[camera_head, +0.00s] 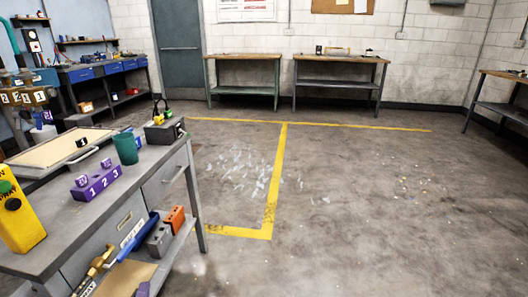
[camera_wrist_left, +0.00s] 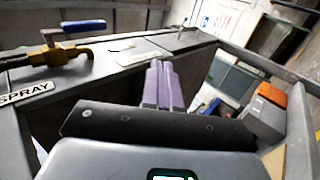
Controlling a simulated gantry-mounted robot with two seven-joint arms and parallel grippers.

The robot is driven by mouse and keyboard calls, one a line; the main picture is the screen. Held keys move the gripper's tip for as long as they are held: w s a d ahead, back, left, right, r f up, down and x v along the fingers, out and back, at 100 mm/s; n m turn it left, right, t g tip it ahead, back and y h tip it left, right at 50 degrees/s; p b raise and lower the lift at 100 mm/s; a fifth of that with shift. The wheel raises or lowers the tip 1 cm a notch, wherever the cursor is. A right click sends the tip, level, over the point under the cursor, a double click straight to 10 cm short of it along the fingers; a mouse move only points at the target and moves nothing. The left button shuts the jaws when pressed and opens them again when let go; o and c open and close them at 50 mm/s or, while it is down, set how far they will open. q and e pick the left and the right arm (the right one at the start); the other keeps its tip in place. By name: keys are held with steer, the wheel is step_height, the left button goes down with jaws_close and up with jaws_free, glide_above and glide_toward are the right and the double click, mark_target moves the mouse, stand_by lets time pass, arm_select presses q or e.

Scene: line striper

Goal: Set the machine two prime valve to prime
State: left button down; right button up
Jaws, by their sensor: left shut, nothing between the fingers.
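A brass valve (camera_head: 97,264) with a blue lever (camera_head: 137,238) sits at the front of the grey bench, low in the head view. The lever slants up and right, near a small white label (camera_head: 131,229). In the left wrist view the brass valve (camera_wrist_left: 62,54) and its blue lever (camera_wrist_left: 82,26) are at upper left, with a "SPRAY" label (camera_wrist_left: 25,93) below left. My left gripper (camera_wrist_left: 160,84) has purple fingers pressed together, empty, right of the valve and apart from it. Only a purple fingertip (camera_head: 143,290) shows in the head view. My right gripper is not visible.
The bench top (camera_head: 60,225) carries a purple block (camera_head: 97,182) numbered 1 2 3, a green cup (camera_head: 125,147) and a yellow button box (camera_head: 18,215). An orange block (camera_head: 174,218) and grey box (camera_head: 158,241) sit on the lower shelf. Floor to the right is open.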

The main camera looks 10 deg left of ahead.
arm_select(q)
steer(key=s+d+r+m+g+h+p, duration=0.1)
steer(key=s+d+r+h+p, duration=0.15)
steer(key=s+p, duration=0.3)
steer(key=s+d+r+m+g+h+p, duration=0.1)
steer(key=s+d+p, duration=0.3)
steer(key=p, duration=0.2)
steer(key=s+d+r+m+g+h+p, duration=0.1)
steer(key=s+d+r+m+g+p, duration=0.2)
steer(key=d+r+m+g+p, duration=0.5)
steer(key=s+d+r+m+g+h+p, duration=0.1)
steer(key=s+d+r+m+g+p, duration=0.25)
steer(key=d+r+p, duration=0.85)
steer(key=s+a+r+m+g+y, duration=0.1)
steer(key=s+r+m+g+y, duration=0.1)
steer(key=s+r+m+g, duration=0.3)
steer(key=s+r+m+g+y, duration=0.2)
steer(key=s+g, duration=0.3)
steer(key=s, duration=0.3)
step_height(320, 180, up, 38)
steer(key=p, duration=3.7)
steer(key=shift+w, duration=0.3)
